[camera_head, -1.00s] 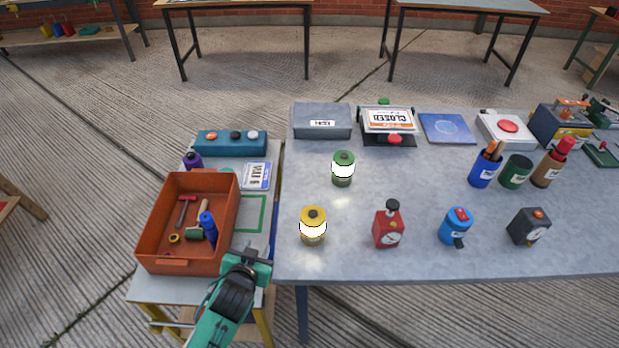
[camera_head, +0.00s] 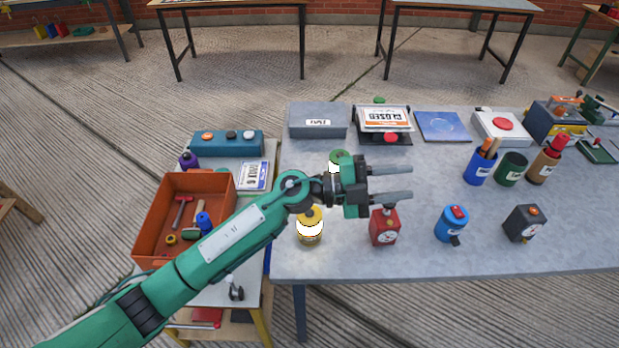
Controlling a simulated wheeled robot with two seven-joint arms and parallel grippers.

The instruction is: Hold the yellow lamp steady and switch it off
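The yellow lamp (camera_head: 310,228) stands upright near the front left of the grey table, its white band glowing. Its top is partly covered by my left arm. My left gripper (camera_head: 411,182) is open and empty, its two grey fingers pointing right. It is above the table, up and to the right of the yellow lamp, above and behind the red timer (camera_head: 384,228). A green lamp (camera_head: 337,158) stands behind the yellow one and is mostly hidden by my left gripper. I do not see my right gripper.
A blue device (camera_head: 452,224) and a black device (camera_head: 524,223) stand right of the red timer. Boxes and a sign line the table's back. An orange crate (camera_head: 150,247) sits at left, partly under my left arm. Table between front items and its edge is clear.

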